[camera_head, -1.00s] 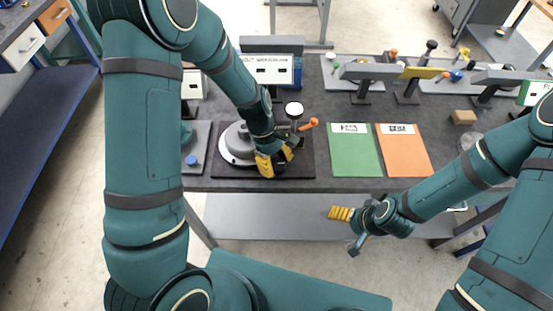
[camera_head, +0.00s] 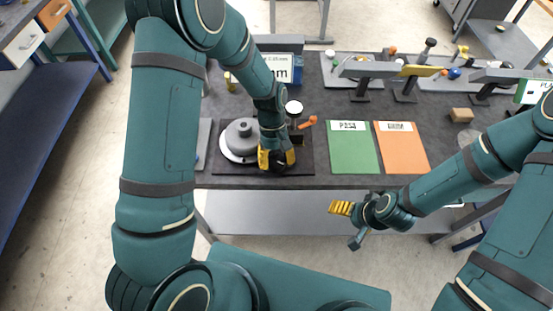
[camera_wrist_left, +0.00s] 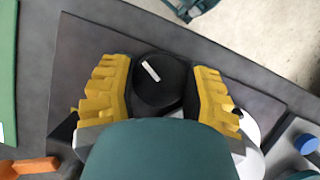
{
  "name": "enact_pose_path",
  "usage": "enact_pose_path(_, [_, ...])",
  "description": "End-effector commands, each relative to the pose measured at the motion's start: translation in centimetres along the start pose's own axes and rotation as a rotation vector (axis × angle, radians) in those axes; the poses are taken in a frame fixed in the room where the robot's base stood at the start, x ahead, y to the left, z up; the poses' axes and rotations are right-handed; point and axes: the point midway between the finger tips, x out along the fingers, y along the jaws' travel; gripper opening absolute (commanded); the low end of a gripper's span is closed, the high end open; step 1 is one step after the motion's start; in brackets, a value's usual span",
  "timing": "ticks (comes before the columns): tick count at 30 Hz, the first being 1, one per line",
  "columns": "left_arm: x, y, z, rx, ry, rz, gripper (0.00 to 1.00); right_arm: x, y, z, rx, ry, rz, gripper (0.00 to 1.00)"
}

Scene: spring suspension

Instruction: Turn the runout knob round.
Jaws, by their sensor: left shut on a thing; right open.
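The runout knob (camera_wrist_left: 158,80) is a round black knob with a white mark line on its top. In the left wrist view it sits between the yellow fingers of my left gripper (camera_wrist_left: 160,90), which are shut on its sides. In the head view my left gripper (camera_head: 276,159) is at the front right of the dark base plate (camera_head: 300,166) and hides most of the knob. A grey stepped disc (camera_head: 240,140) on a white ring stands just left of it. My right gripper (camera_head: 350,222) is open and empty, in front of the table's front edge.
A dial with a white face (camera_head: 294,107) and an orange lever (camera_head: 308,122) stand behind my left gripper. A green sheet (camera_head: 354,150) and an orange sheet (camera_head: 402,150) lie to the right. Fixtures stand along the back right. A blue button (camera_wrist_left: 306,144) is beside the plate.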

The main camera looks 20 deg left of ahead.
Motion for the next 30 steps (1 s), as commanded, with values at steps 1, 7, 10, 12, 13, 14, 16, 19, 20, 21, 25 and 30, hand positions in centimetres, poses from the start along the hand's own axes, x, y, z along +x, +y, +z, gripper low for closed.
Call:
enact_pose_path(1, [0.2, -0.1, 0.1, 0.003, -0.005, -0.004, 0.15, 0.0, 0.0, 0.0, 0.000, 0.000, 0.000, 0.85])
enact_pose_path(7, [0.2, -0.1, 0.1, 0.005, -0.005, -0.005, 0.15, 0.0, 0.0, 0.0, 0.000, 0.000, 0.000, 0.85])
enact_pose_path(10, [0.2, -0.1, 0.1, 0.005, -0.005, -0.005, 0.15, 0.0, 0.0, 0.0, 0.000, 0.000, 0.000, 0.85])
enact_pose_path(12, [0.2, -0.1, 0.1, 0.004, -0.005, -0.005, 0.56, 0.0, 0.0, 0.0, 0.000, 0.000, 0.000, 0.85])
enact_pose_path(13, [0.2, -0.1, 0.1, 0.004, -0.005, -0.005, 0.67, 0.0, 0.0, 0.0, 0.000, 0.000, 0.000, 0.85])
enact_pose_path(14, [0.2, -0.1, 0.1, 0.004, -0.005, -0.005, 0.77, 0.0, 0.0, 0.0, 0.000, 0.000, 0.000, 0.85])
enact_pose_path(16, [0.1, -0.1, 0.1, 0.004, -0.004, -0.004, 0.84, 0.0, 0.0, 0.0, 0.000, 0.000, 0.000, 0.85])
enact_pose_path(19, [0.1, 0.0, 0.1, 0.004, -0.003, -0.003, 0.84, 0.0, 0.0, 0.0, 0.000, 0.000, 0.000, 0.85])
enact_pose_path(20, [0.1, 0.0, 0.1, 0.004, -0.002, -0.003, 0.84, 0.0, 0.0, 0.0, 0.000, 0.000, 0.000, 0.85])
enact_pose_path(21, [0.1, 0.0, 0.1, 0.004, -0.002, -0.003, 0.84, 0.0, 0.0, 0.0, 0.000, 0.000, 0.000, 0.85])
enact_pose_path(25, [-0.2, 0.0, 0.0, 0.004, 0.000, -0.002, 0.84, 0.0, 0.0, 0.0, 0.000, 0.000, 0.000, 0.85])
enact_pose_path(30, [-2.1, 0.0, 0.0, 0.003, 0.003, 0.000, 0.84, 0.0, 0.0, 0.0, 0.000, 0.000, 0.000, 0.85])
